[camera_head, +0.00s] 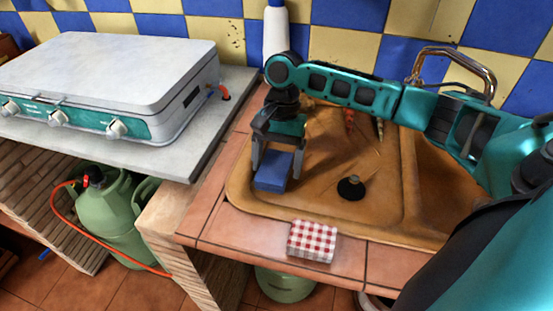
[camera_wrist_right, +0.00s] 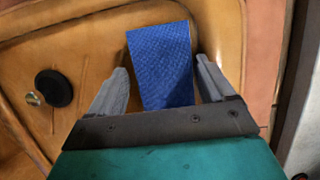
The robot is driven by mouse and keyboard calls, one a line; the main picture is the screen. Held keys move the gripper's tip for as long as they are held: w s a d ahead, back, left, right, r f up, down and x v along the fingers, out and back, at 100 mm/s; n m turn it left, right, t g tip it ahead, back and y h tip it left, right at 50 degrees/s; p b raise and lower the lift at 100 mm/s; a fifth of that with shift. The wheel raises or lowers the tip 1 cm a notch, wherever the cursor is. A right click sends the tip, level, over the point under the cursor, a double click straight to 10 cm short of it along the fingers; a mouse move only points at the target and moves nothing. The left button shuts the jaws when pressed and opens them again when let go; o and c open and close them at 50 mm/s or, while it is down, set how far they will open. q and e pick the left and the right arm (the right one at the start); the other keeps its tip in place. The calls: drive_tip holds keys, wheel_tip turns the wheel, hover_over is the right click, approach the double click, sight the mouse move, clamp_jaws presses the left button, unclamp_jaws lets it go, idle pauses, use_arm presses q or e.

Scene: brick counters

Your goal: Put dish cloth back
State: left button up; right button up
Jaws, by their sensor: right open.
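My right gripper (camera_head: 276,172) is over the left part of the sink, pointing down, with its fingers apart. A blue textured folded cloth or block (camera_head: 271,184) is at the fingertips. In the right wrist view the blue piece (camera_wrist_right: 162,60) lies between the two fingers, with gaps visible on both sides. Its near end is hidden by the gripper body. A red-and-white checked folded cloth (camera_head: 312,241) lies on the tiled front edge of the counter, apart from the gripper. My left gripper is not in view.
The brown sink basin (camera_head: 328,205) holds a black drain plug (camera_head: 351,188). A metal faucet (camera_head: 458,62) stands behind my right arm. A white bottle (camera_head: 276,35) is at the wall. A camping stove (camera_head: 120,85) stands on the left counter, with a green gas bottle (camera_head: 105,215) below.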

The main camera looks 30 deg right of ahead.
drive_tip(key=shift+w+a, duration=0.15)
drive_tip(key=shift+a, duration=0.05)
drive_tip(key=p+v, duration=0.1)
drive_tip(key=v, duration=1.1)
drive_tip(key=shift+p, duration=0.3)
